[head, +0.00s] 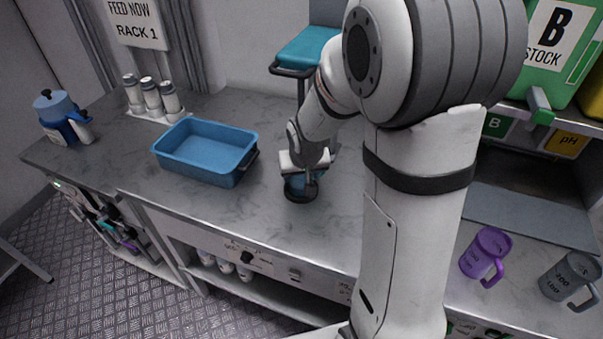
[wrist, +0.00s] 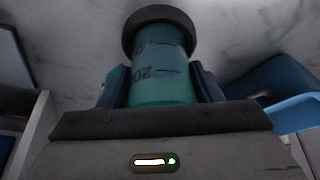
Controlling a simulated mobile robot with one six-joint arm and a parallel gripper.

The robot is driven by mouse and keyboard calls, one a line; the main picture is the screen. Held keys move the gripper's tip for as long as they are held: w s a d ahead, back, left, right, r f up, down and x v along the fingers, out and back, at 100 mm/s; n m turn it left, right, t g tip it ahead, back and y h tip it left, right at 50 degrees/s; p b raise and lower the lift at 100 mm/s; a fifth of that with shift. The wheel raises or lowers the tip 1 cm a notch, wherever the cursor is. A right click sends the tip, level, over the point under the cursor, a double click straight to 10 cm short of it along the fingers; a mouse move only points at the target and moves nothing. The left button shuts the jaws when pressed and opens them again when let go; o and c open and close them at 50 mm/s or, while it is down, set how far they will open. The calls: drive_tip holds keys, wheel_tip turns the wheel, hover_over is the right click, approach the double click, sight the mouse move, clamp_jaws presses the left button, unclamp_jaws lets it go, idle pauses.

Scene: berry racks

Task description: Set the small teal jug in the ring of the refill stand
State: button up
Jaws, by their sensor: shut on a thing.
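The small teal jug (wrist: 160,75) is between my gripper's dark fingers (wrist: 162,90) in the wrist view, with dark measuring marks on its side. In the head view my gripper (head: 305,180) is low over the counter, shut on the jug (head: 292,184), which is mostly hidden by my wrist. A dark round band (head: 299,195) surrounds the jug's lower end, and it also shows in the wrist view (wrist: 160,14). I cannot tell whether this is the refill stand's ring or the jug's own base, nor how deep the jug sits. The jug's handle is hidden.
A blue tray (head: 205,148) lies left of my gripper. A blue kettle-like jug (head: 62,118) and several capped bottles (head: 152,95) stand farther left. A teal-topped frame (head: 305,48) rises behind. Purple (head: 485,254) and grey (head: 570,277) mugs stand right. Counter in front is clear.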

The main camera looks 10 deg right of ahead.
drive_tip(key=shift+f, duration=0.1)
drive_tip(key=o, duration=1.2)
drive_tip(key=shift+v, duration=3.95)
drive_tip(key=s+r, duration=0.1)
drive_tip(key=s, duration=0.4)
drive_tip(key=s+r+g, duration=0.1)
drive_tip(key=s+r, duration=0.1)
drive_tip(key=s, duration=0.4)
drive_tip(key=s+r+g, duration=0.1)
drive_tip(key=s, duration=0.5)
drive_tip(key=shift+s+d+r+n, duration=0.15)
drive_tip(key=shift+s+r+n, duration=0.05)
drive_tip(key=shift+r+n, duration=0.1)
